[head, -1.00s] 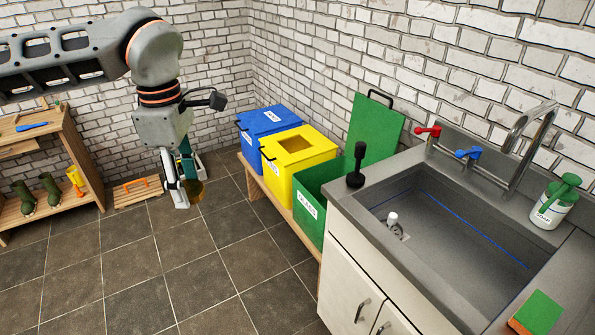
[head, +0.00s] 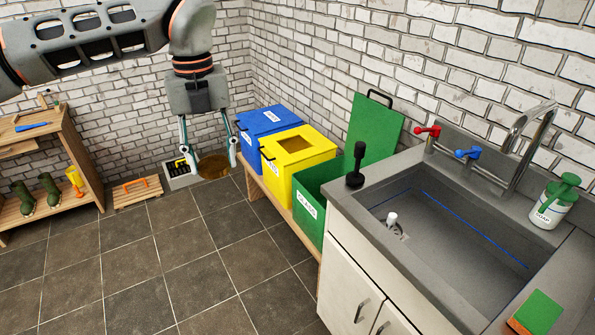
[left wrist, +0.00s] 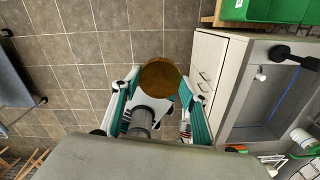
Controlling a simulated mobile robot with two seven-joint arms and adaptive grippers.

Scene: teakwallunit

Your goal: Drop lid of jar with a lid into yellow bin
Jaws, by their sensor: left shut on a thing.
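The lid is a round, amber-brown disc (head: 213,168), held between the fingers of my left gripper (head: 210,160). In the left wrist view the lid (left wrist: 160,77) sits between the fingertips of the gripper (left wrist: 161,88), which is shut on it. The yellow bin (head: 312,172) stands to the right of the gripper in the head view, with a square opening in its top. The lid is apart from the bin, to its left in the picture. The jar itself is not visible. My right gripper is not in view.
A closed blue bin (head: 268,117) and an open green bin (head: 305,213) flank the yellow one on a low wooden bench (head: 299,232). A sink counter (head: 338,205) with a black plunger (head: 356,168) stands to the right. The tiled floor (head: 170,265) in front is clear.

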